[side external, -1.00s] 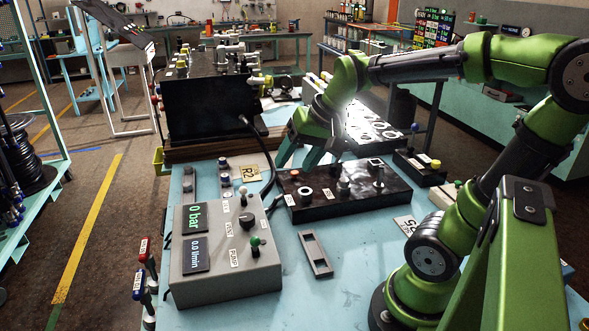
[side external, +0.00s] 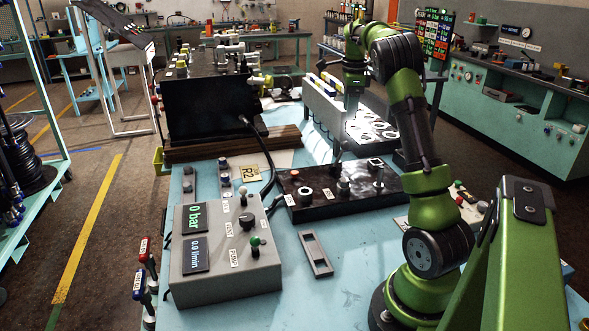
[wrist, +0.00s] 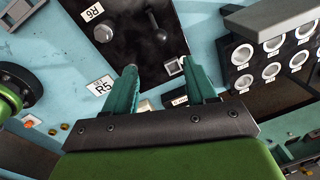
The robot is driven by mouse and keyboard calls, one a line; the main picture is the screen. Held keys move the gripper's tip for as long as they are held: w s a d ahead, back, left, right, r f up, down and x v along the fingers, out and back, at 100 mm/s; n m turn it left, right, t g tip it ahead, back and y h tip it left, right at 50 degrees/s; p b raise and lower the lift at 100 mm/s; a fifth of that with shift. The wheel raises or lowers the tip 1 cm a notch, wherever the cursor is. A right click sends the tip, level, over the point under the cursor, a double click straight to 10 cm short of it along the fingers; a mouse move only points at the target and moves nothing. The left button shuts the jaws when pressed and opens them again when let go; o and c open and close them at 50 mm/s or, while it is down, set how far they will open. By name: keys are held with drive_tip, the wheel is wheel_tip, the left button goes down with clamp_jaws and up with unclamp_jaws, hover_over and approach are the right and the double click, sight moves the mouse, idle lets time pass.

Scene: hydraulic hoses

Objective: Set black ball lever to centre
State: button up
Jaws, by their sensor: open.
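In the wrist view, a lever with a dark round ball (wrist: 161,36) stands on the black block (wrist: 125,30). In the side external view, the black block (side external: 320,208) lies across the table with several fittings on top. A thin dark upright (side external: 337,150) shows at its back edge; I cannot tell whether it is the lever. My fingertips are not clear there.
A grey control box (side external: 230,268) with displays and small levers stands at the front left. A grey slotted plate (side external: 316,254) lies on the blue table. In the wrist view, a rack with round white-rimmed openings (wrist: 272,60) stands to the right.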

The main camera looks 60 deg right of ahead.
sight(346, 144)
drive_tip(key=f, duration=1)
drive_tip(key=d+f, duration=0.1)
drive_tip(key=f, duration=0.4)
drive_tip(key=shift+w+f, duration=0.2)
drive_tip(key=shift+w, duration=0.2)
clamp_jaws()
